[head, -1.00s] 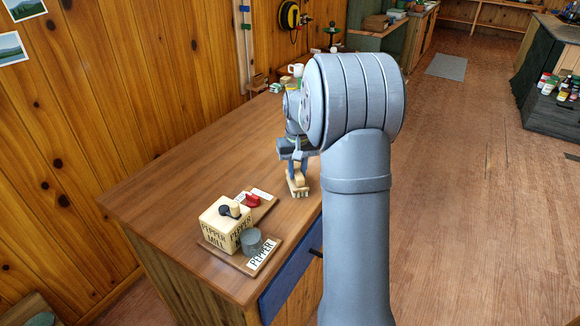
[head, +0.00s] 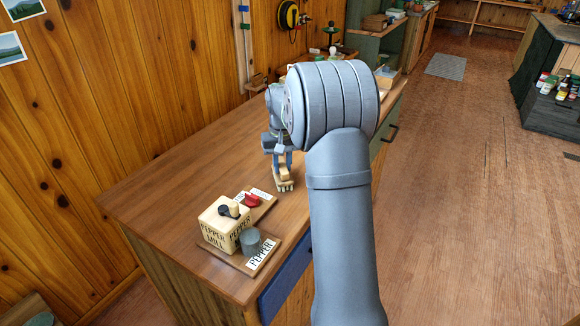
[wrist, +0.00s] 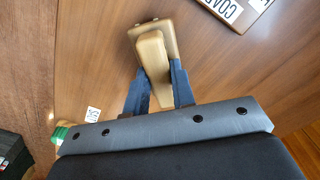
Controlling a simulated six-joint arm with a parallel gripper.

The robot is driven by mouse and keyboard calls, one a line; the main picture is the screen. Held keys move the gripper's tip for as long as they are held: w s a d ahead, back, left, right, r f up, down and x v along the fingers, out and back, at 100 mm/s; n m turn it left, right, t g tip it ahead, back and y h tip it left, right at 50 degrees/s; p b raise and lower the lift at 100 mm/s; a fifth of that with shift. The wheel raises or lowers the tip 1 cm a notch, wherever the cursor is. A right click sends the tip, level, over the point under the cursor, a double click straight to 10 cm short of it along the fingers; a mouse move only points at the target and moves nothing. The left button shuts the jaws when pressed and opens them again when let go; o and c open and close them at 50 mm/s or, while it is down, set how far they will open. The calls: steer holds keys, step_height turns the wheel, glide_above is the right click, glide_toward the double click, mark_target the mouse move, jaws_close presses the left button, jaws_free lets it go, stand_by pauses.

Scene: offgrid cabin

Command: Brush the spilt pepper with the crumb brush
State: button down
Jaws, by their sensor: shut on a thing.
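My gripper (head: 279,160) is shut on the crumb brush (head: 284,184), a pale wooden brush with its bristles pointing down. It holds the brush over the wooden counter (head: 195,170), behind the pepper mill; I cannot tell whether the bristles touch the top. In the wrist view, the brush (wrist: 151,42) shows from above, its handle between the dark fingers of my gripper (wrist: 160,92). The box-shaped pepper mill (head: 222,226), with a dark crank on top, stands beside a grey cup (head: 250,241) on a board labelled PEPPER (head: 261,254). I cannot make out any spilt pepper.
A second labelled board (head: 266,204) with a red item (head: 251,200) lies behind the mill. A board edge with part of a label (wrist: 225,8) shows at the wrist view's upper right. A small white label (wrist: 92,115) lies lower left. The counter's left part is clear.

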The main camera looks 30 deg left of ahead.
steer(key=shift+a+r, duration=0.15)
steer(key=shift+a, duration=0.2)
steer(key=shift+d+r, duration=0.1)
steer(key=shift+r, duration=3.85)
